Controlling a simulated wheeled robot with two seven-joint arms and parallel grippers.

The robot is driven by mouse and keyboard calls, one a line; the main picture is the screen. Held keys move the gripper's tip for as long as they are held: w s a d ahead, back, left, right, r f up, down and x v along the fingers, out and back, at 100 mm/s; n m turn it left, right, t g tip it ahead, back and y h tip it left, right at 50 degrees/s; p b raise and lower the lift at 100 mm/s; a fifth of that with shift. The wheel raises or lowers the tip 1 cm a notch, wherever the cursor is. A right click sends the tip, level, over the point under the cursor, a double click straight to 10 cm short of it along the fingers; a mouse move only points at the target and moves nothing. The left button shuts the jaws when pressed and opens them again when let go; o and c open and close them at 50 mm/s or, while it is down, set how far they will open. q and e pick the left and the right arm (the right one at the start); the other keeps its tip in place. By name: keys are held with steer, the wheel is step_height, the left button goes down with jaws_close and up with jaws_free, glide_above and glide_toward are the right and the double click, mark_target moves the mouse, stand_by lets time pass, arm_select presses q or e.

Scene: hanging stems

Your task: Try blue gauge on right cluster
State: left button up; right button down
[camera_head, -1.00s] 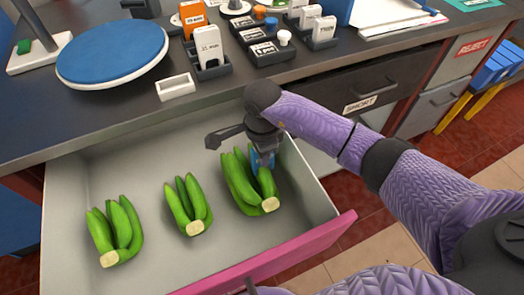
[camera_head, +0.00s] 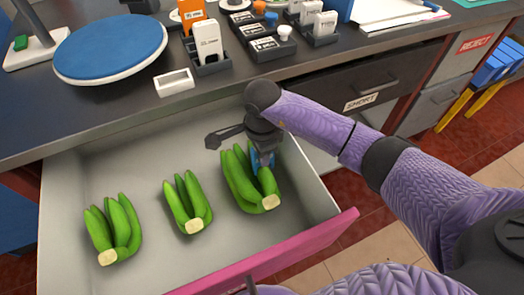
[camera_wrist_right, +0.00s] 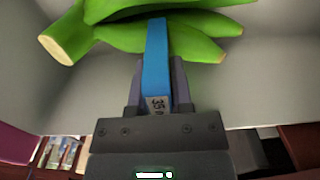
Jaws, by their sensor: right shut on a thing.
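Three green banana clusters lie in the open drawer (camera_head: 150,160). The right cluster (camera_head: 237,182) is under my right gripper (camera_head: 262,158), the middle cluster (camera_head: 187,202) and left cluster (camera_head: 112,230) are apart from it. My right gripper is shut on the blue gauge (camera_wrist_right: 157,60), which bears a label reading "35". In the right wrist view the gauge reaches up against the fruits of the right cluster (camera_wrist_right: 190,25); whether it touches them I cannot tell. In the head view only a bit of the blue gauge (camera_head: 256,161) shows. My left gripper is not in view.
On the counter stand an orange gauge (camera_head: 191,14) and a white gauge (camera_head: 208,38) in holders, a small white tray (camera_head: 174,82) and a round blue pad (camera_head: 110,48). The pink drawer front (camera_head: 270,258) borders the drawer's near side.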

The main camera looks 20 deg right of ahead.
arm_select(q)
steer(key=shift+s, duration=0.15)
arm_select(e)
steer(key=shift+r, duration=0.2)
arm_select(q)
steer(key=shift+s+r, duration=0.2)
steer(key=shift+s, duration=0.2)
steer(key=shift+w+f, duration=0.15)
arm_select(e)
steer(key=shift+f, duration=0.25)
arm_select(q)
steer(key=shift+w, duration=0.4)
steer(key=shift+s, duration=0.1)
arm_select(e)
steer(key=shift+r, duration=0.2)
steer(key=shift+f, duration=0.1)
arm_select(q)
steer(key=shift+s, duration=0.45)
arm_select(e)
steer(key=shift+f, duration=0.1)
